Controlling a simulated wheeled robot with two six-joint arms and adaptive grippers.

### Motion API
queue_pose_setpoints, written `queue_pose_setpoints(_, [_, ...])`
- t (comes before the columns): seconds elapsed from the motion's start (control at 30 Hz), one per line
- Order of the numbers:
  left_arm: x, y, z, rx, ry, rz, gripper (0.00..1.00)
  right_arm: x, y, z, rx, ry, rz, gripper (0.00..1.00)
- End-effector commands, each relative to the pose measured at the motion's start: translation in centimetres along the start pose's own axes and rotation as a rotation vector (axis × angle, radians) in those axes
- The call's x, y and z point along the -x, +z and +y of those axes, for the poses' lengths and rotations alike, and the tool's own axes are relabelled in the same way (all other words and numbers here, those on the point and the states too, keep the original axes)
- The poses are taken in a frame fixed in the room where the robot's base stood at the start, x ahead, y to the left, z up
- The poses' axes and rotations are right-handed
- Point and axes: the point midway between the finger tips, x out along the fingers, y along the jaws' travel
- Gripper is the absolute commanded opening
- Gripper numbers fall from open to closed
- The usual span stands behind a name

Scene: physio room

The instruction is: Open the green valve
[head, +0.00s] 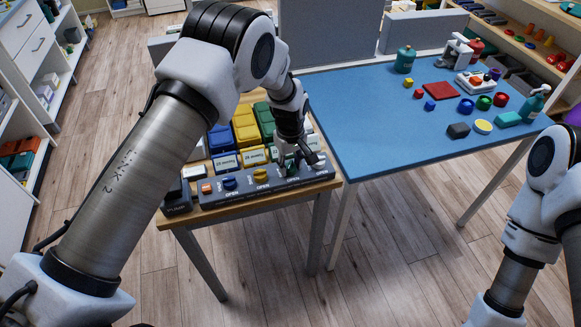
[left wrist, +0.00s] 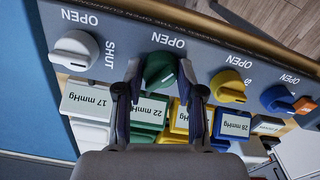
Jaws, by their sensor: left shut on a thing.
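The green valve (left wrist: 160,69) is a round knob on a grey panel (left wrist: 205,50), with the word OPEN printed beside it in the left wrist view. My left gripper (left wrist: 161,78) has one finger on each side of the knob and is shut on it. Which way the knob points is hard to tell. In the head view my left gripper (head: 297,166) is at the right part of the panel (head: 245,193), and its fingers mostly hide the green valve. My right arm shows at the right edge of the head view, but its gripper is out of view.
A white knob (left wrist: 73,51) and a yellow knob (left wrist: 228,85) flank the green one closely. A blue knob (left wrist: 277,98) and an orange switch (left wrist: 304,105) are farther along. Labelled coloured units stand behind the panel. A blue-topped table (head: 365,130) stands to the right.

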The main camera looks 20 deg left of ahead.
Motion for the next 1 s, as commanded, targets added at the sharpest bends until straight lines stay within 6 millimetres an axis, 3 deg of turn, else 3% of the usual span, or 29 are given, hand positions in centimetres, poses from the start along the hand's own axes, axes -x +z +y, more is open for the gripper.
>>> queue_pose_setpoints(0.5, [-0.2,0.0,-0.1,0.428,-0.001,0.000,0.03,-1.7,0.0,0.0,0.000,0.000,0.000,0.40])
queue_pose_setpoints(1.0, [-0.2,0.0,-0.1,0.560,-0.004,-0.001,0.03,-2.0,0.0,0.0,0.000,0.000,0.000,0.40])
